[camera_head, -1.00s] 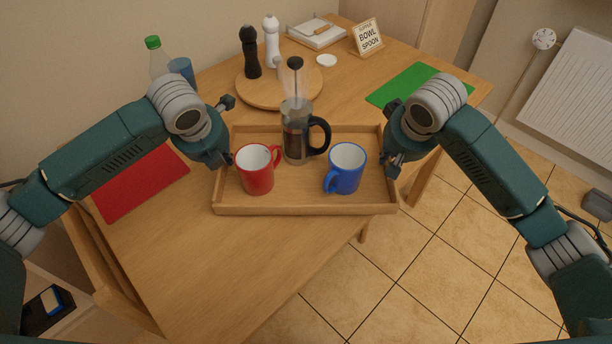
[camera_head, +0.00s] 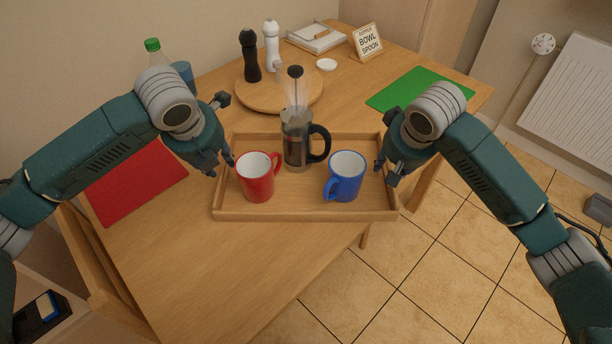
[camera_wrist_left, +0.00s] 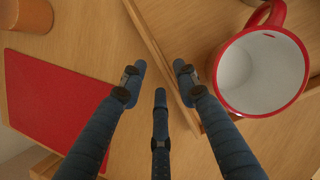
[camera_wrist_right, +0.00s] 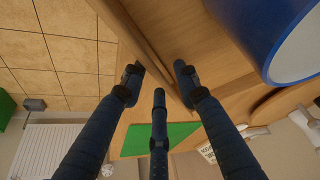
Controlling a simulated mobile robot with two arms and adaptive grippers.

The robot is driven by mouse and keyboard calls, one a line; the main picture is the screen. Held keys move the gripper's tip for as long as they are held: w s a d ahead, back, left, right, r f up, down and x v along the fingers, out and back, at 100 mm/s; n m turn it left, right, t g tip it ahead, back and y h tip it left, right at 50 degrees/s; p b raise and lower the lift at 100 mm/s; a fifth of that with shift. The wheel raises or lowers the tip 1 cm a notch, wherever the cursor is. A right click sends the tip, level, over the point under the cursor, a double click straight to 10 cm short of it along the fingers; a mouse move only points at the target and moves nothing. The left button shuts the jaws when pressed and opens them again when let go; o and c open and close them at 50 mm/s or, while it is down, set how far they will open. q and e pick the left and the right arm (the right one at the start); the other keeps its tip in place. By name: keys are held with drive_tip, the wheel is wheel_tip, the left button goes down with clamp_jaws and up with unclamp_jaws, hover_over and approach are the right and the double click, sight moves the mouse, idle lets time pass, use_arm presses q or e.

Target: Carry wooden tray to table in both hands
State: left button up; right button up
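The wooden tray (camera_head: 300,215) lies level on the table (camera_head: 225,265), its front right corner reaching past the table's edge. On it stand a red mug (camera_head: 256,182), a blue mug (camera_head: 345,182) and a French press (camera_head: 297,145), all upright. My left gripper (camera_head: 222,167) is open at the tray's left wall; the left wrist view shows its spread fingers (camera_wrist_left: 158,68) around that wall's line. My right gripper (camera_head: 387,172) is open at the right wall; its fingers (camera_wrist_right: 155,75) are also spread in the right wrist view. Contact with the walls is unclear.
A red mat (camera_head: 130,185) lies left and a green mat (camera_head: 418,87) right at the back. Tiled floor (camera_head: 450,250) lies right.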

drive_tip(key=shift+r, duration=0.1)
use_arm(q)
drive_tip(key=v, duration=0.8)
use_arm(e)
drive_tip(key=v, duration=1.1)
drive_tip(key=shift+s+r, duration=0.25)
drive_tip(key=shift+r, duration=0.1)
